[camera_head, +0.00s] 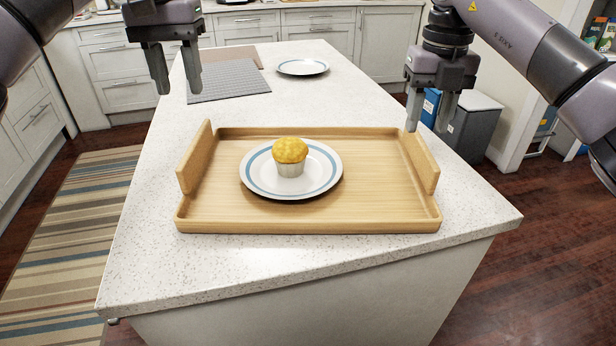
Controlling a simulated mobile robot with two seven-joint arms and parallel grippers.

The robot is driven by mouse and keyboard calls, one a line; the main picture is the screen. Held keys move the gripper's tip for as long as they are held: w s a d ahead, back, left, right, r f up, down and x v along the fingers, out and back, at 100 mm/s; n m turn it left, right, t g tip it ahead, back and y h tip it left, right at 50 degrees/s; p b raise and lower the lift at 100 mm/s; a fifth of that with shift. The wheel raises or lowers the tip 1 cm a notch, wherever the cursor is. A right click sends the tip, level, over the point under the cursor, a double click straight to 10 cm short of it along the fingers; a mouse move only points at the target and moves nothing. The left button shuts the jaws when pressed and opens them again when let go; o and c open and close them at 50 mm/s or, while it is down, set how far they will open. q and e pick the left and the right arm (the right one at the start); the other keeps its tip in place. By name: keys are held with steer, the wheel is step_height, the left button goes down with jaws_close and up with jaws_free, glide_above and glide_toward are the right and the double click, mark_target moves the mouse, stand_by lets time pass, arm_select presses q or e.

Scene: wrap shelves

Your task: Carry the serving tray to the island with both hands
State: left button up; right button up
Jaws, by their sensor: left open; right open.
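The wooden serving tray (380,211) lies flat on the near part of the white speckled island (290,262). It has a raised handle wall at its left end and another at its right end. A white plate with a blue ring (262,181) lies in the tray, and a yellow-topped muffin (290,156) stands on the plate. My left gripper (179,84) is open and empty, above and behind the tray's left handle. My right gripper (428,114) is open and empty, with its fingertips near the top of the right handle; I cannot tell whether they touch.
A grey ribbed mat (225,80), a brown mat (232,55) and another blue-ringed plate (302,67) lie farther back on the island. A striped rug (75,225) is on the floor to the left. A grey bin (472,125) stands right of the island.

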steer(key=shift+r, duration=2.6)
